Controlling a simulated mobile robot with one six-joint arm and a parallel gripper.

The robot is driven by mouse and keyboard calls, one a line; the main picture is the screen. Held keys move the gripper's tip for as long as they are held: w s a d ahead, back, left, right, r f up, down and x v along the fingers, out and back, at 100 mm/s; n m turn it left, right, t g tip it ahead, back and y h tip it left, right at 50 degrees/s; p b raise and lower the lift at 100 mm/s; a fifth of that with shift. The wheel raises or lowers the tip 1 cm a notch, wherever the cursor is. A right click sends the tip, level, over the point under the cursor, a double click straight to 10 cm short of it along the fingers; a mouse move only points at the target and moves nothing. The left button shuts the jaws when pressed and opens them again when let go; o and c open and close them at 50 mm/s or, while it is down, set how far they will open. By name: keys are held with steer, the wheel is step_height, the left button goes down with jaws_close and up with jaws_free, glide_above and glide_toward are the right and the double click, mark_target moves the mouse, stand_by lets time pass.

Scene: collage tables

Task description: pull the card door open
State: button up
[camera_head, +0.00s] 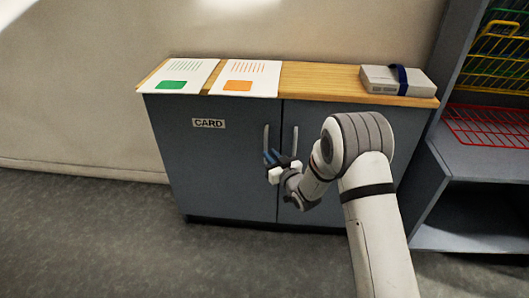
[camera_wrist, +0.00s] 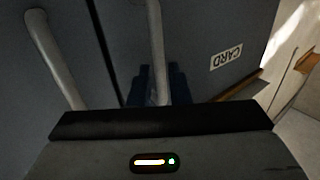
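The card door (camera_head: 215,165) is the left blue-grey cabinet door, marked by a CARD label (camera_head: 208,123), and looks closed. Its upright pale handle (camera_head: 266,138) is near its right edge. My gripper (camera_head: 271,157) is at the lower part of this handle. In the wrist view, the handle (camera_wrist: 157,45) runs down between the blue fingertips (camera_wrist: 158,85), one on each side. I cannot tell whether the fingers press on it. The CARD label also shows in the wrist view (camera_wrist: 226,56).
The right door's handle (camera_head: 295,141) is close beside my gripper, at left in the wrist view (camera_wrist: 55,60). Two printed sheets (camera_head: 180,75) and a grey box (camera_head: 396,80) with a blue band lie on the wooden top (camera_head: 320,80). Floor (camera_head: 120,235) in front is clear.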

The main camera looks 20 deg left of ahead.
mark_target(266, 149)
steer(key=shift+b+x, duration=0.35)
steer(key=shift+x, duration=1.9)
steer(key=shift+c, duration=0.4)
jaws_close()
